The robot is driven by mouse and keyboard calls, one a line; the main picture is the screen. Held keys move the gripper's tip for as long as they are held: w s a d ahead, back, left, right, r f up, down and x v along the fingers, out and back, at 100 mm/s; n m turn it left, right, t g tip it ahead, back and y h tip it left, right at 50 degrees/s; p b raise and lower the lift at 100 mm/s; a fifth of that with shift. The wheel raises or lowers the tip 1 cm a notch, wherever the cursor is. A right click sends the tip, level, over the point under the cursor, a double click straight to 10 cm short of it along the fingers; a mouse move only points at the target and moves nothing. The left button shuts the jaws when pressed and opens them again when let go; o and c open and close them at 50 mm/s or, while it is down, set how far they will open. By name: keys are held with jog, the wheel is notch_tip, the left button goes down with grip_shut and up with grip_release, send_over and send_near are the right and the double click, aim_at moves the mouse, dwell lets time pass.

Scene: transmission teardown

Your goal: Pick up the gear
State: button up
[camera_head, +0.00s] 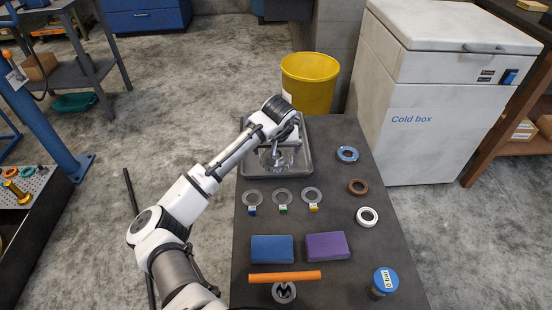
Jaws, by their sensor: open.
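My gripper (276,156) hangs over a grey metal tray (303,166) at the far end of the dark table, and it is open. A grey metal part (281,163), perhaps the gear, shows in the tray under and beside my fingers. It is small and partly hidden by the gripper and wrist, so I cannot tell its exact shape or whether the fingers touch it.
Three grey rings with coloured tags (283,197) lie before the tray. Nearer are blue (272,249) and purple (327,247) blocks, an orange-handled tool (285,278) and a blue-lidded jar (383,283).

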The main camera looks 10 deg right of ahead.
aim_at(276, 153)
jog(key=x, duration=0.4)
jog(key=shift+s, duration=0.1)
jog(key=c, duration=1.1)
jog(key=shift+r, duration=0.1)
jog(key=shift+c, duration=0.4)
jog(key=shift+r, duration=0.15)
